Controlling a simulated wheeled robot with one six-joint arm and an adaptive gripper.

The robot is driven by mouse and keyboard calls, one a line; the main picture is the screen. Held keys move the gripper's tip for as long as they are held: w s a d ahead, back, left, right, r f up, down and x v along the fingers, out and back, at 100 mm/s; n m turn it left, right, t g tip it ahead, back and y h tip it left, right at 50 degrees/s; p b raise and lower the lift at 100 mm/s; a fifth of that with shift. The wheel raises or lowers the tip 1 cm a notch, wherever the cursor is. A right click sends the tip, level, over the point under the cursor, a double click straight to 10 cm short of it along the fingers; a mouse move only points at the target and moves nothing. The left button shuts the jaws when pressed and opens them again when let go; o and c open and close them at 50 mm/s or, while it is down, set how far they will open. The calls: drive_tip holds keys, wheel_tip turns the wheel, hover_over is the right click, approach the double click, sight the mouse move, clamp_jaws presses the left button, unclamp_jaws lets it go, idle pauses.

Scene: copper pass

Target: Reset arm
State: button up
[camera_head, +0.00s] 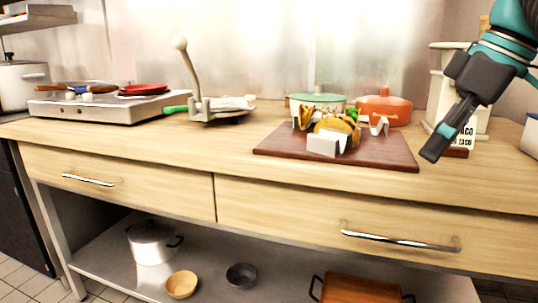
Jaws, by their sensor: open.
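My gripper (449,133) is at the upper right, its dark fingers pointing down and to the left. It is above the counter's right part, just right of the brown board (390,154), and holds nothing that I can see. The far finger is largely hidden by the near one. My teal and black wrist enters from the top right corner.
Tacos (337,124) in a white holder stand on the board. Orange (385,106) and green (316,101) pots stand behind. A taco sign (464,137) is close behind my gripper. A press (200,103) and a hotplate (100,108) are left. The counter's front strip is clear.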

drive_tip(key=s+a+f+m+t+h, duration=0.1)
drive_tip(key=s+a+f+m, duration=0.1)
drive_tip(key=f, duration=0.8)
drive_tip(key=s+a+f+m+t+h, duration=0.1)
drive_tip(key=s+a+f+m, duration=0.2)
drive_tip(key=f, duration=0.7)
drive_tip(key=s+a+f+m+h, duration=0.1)
drive_tip(key=s+a+f+m, duration=0.2)
drive_tip(key=f, duration=0.8)
drive_tip(key=shift+a+m+t, duration=0.3)
drive_tip(key=shift+m+t, duration=0.1)
drive_tip(key=shift+m, duration=0.2)
